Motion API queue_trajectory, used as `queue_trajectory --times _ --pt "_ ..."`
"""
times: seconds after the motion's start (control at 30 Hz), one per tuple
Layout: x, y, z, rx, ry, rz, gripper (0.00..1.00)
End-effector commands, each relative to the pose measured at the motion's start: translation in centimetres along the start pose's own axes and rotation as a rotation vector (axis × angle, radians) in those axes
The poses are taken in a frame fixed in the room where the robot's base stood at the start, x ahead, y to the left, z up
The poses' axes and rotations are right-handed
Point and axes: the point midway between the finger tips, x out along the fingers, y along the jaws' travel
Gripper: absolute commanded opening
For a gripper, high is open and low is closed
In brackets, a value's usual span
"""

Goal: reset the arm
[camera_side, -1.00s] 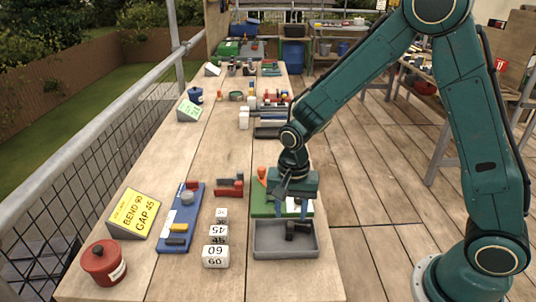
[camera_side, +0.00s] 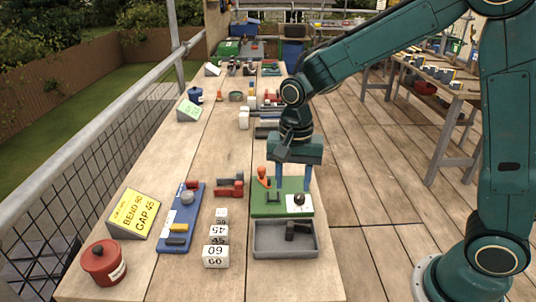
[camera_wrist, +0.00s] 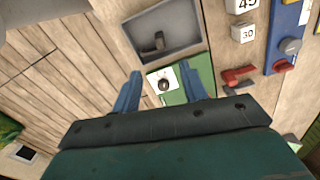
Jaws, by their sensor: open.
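My gripper (camera_side: 293,184) is open and empty, raised above the green board (camera_side: 259,211) at the right edge of the bench. Its two blue fingers also show apart in the wrist view (camera_wrist: 166,92). The green board carries a white square with a dark round piece (camera_side: 299,200) on it and an orange-topped lever (camera_side: 262,176). Just in front of the board, the grey tray (camera_side: 259,251) holds a dark block (camera_side: 297,229). The fingers appear apart from all of these.
White number blocks (camera_side: 215,257), a blue board (camera_side: 168,244), a red clamp-like piece (camera_side: 230,187), a yellow sign (camera_side: 134,212) and a red pot (camera_side: 104,263) stand on the near bench (camera_side: 200,288). More items line the bench's far part. Open decking lies to the right.

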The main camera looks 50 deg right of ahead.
Motion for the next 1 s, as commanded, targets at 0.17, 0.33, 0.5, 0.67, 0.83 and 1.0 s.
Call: queue_trajectory --times 0.17,0.33,0.5,0.67,0.83,1.0 --pt "0.0 0.0 0.0 0.000 0.000 0.000 0.43" --pt "-0.4 0.2 0.0 -0.013 0.004 -0.007 0.43" --pt "-1.9 1.2 0.2 -0.064 0.018 -0.032 0.43" --pt "-4.2 2.9 0.5 -0.152 0.046 -0.072 0.43" --pt "-6.7 5.2 1.1 -0.270 0.088 -0.116 0.43" --pt "-8.7 7.7 1.8 -0.387 0.138 -0.156 0.43"
